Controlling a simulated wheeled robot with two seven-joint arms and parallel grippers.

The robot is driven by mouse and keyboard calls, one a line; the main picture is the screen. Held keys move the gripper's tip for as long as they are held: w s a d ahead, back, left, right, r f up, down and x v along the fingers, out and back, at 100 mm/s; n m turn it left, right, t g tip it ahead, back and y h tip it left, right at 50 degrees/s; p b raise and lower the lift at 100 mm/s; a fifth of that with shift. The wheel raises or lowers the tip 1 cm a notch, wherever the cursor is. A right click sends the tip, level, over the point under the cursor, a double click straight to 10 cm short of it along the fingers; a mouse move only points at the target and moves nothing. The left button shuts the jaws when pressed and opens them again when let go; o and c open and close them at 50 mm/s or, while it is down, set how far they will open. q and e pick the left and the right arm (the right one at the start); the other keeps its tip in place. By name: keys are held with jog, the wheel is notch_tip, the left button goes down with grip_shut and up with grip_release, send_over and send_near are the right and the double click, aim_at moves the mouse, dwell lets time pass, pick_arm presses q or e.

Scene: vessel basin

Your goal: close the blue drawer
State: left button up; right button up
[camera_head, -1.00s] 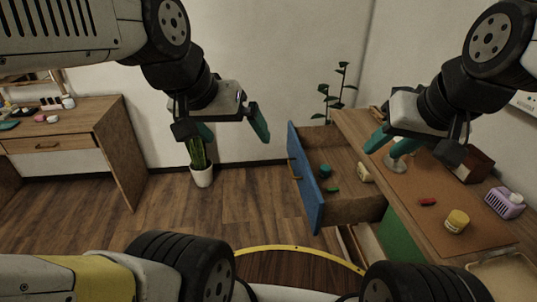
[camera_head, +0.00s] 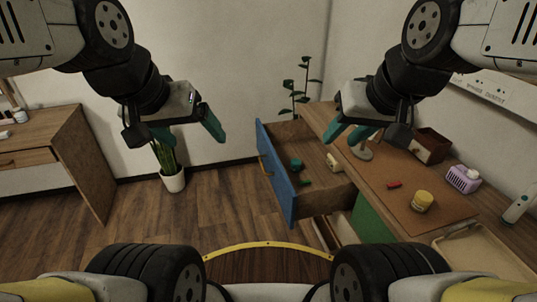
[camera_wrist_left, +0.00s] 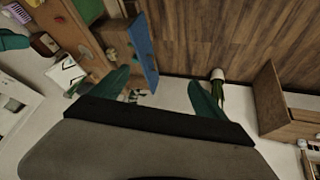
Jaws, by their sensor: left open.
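Small green items and a cream item lie inside. It also shows in the left wrist view (camera_wrist_left: 143,50). My left gripper (camera_head: 188,138) is open and empty, in the air to the left of the drawer and apart from it. Its teal fingers show in the left wrist view (camera_wrist_left: 155,95). My right gripper (camera_head: 348,135) is above the desk's far end, right of the drawer; its teal fingers are apart and nothing shows between them.
A potted plant (camera_head: 172,180) stands by the wall. Wooden floor left of the drawer is clear.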

pick_arm(q)
jog(key=shift+w+f, duration=0.15)
jog(key=shift+w, duration=0.2)
jog(key=c, duration=0.3)
jog(key=w+f+n+g, duration=0.1)
jog(key=w, duration=0.1)
jog(key=w+d+f+n+g, duration=0.1)
jog(key=w+f, duration=0.1)
jog(key=w+f+n+g+h, duration=0.1)
jog(key=w, duration=0.2)
jog(key=shift+w+d+f+g, duration=0.1)
jog(key=shift+d+f+g, duration=0.1)
jog(key=shift+f+g, duration=0.2)
grip_shut()
jog(key=w+f+n+g+h, duration=0.45)
jog(key=w+f, duration=0.45)
jog(key=f, duration=0.3)
jog(key=n+t+h, duration=0.7)
jog(key=n+h, duration=0.3)
jog(key=n, duration=0.4)
send_near(281, 193)
jog(key=x, duration=0.6)
jog(key=shift+s+d+r, duration=0.1)
jog(key=shift+d+r, duration=0.15)
jog(key=shift+d, duration=0.2)
